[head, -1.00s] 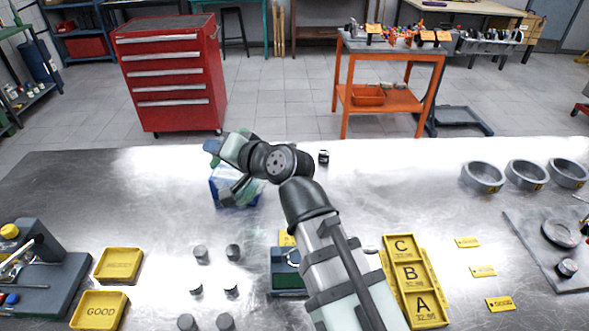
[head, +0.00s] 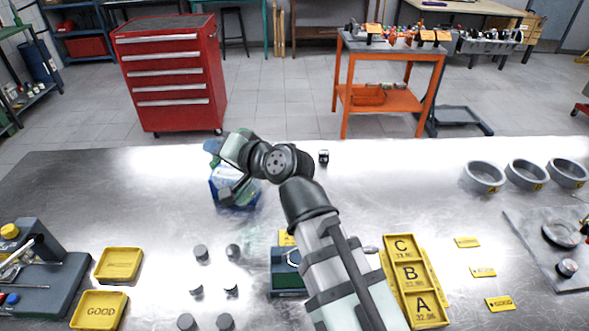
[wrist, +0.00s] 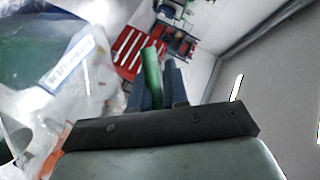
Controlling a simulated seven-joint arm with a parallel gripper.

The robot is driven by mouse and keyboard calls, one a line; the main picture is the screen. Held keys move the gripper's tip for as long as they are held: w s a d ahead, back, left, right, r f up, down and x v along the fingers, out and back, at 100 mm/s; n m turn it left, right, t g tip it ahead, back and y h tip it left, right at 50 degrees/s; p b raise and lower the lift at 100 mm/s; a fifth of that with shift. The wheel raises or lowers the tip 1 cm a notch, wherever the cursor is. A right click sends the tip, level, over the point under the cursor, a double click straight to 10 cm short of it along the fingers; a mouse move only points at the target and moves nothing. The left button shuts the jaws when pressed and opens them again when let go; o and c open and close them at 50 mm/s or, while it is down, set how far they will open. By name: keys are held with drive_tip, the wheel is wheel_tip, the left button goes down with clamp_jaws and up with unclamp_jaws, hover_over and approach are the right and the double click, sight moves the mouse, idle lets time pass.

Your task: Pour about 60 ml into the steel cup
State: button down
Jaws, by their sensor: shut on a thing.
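My gripper (wrist: 156,84) is shut on a green handle-like part (wrist: 152,68), seen between its dark fingers in the wrist view. A translucent blue-green container (wrist: 30,45) with a white label fills the left of that view. In the head view my gripper (head: 232,152) is over the back left of the bench, with the blue-and-white container (head: 222,188) at it, partly hidden by my arm. I cannot tell whether the container touches the bench, nor see any liquid stream. I cannot pick out the steel cup for certain; my arm covers part of the bench.
A teal block (head: 283,284) stands beside my forearm. Several small grey cylinders (head: 201,253) stand left of it. Yellow trays (head: 118,264) lie front left, a yellow A-B-C rack (head: 421,308) right of my arm, grey rings (head: 484,177) back right.

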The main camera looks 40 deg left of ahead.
drive_tip(key=shift+s, duration=0.1)
idle(0.6)
drive_tip(key=shift+s+a+n+t+h, duration=0.15)
drive_tip(key=shift+s+n+t+h, duration=0.2)
drive_tip(key=shift+s+n, duration=0.45)
drive_tip(key=shift+s+a+r+n+t, duration=0.15)
drive_tip(key=shift+s+n+t, duration=0.1)
drive_tip(key=shift+n+t, duration=0.25)
drive_tip(key=s+a+f+n+t+h+p, duration=0.1)
drive_tip(key=s+f+n+t+p, duration=0.1)
drive_tip(key=f, duration=0.5)
drive_tip(key=shift+s+n+t, duration=0.85)
drive_tip(key=shift+s+n, duration=0.35)
drive_tip(key=shift+n, duration=0.3)
